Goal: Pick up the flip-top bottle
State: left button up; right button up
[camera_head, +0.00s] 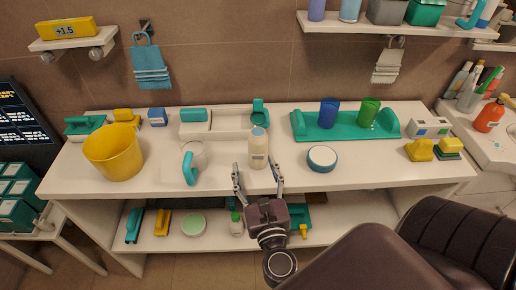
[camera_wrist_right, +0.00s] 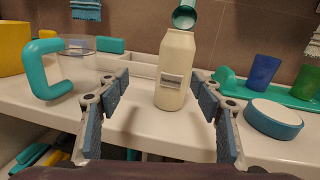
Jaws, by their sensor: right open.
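A cream bottle with a small label and a pale blue-grey top (camera_head: 258,150) stands upright on the white counter near its front middle. It also shows in the right wrist view (camera_wrist_right: 174,75), straight ahead between the fingers. My right gripper (camera_head: 257,174) is open and empty at the counter's front edge, just short of the bottle. Its two fingers point toward the bottle, one on each side, and appear not to touch it. A second, smaller bottle with a green cap (camera_head: 237,224) stands on the lower shelf. My left gripper is not in view.
A clear jug with a teal handle (camera_head: 190,172) stands left of the bottle, and a round blue-white dish (camera_head: 322,158) lies right. A teal cup (camera_head: 260,113) and a white tray (camera_head: 228,123) are behind it. A yellow bucket (camera_head: 113,152) stands farther left.

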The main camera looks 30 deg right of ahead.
aim_at(259, 154)
jog(key=shift+s+d+f+m, duration=0.1)
jog(key=shift+d+f+m, duration=0.15)
jog(key=shift+d+m, duration=0.35)
jog(key=shift+w+d+g+h, duration=0.15)
jog(key=shift+w+g+h, duration=0.05)
jog(key=shift+g+h, duration=0.1)
jog(key=p+x, duration=0.1)
jog(key=x, duration=0.1)
jog(key=p+x, duration=0.1)
jog(key=x, duration=0.1)
jog(key=r+p+x, duration=0.1)
jog(key=x, duration=0.1)
jog(key=shift+s+d+p, duration=0.15)
jog(key=shift+d+p, duration=0.2)
jog(key=shift+p, duration=0.05)
jog(key=shift+w+d+f, duration=0.2)
jog(key=shift+w+d, duration=0.05)
jog(key=shift+w, duration=0.25)
jog(key=shift+r, duration=0.1)
jog(key=c, duration=1.6)
jog(key=shift+r, duration=0.15)
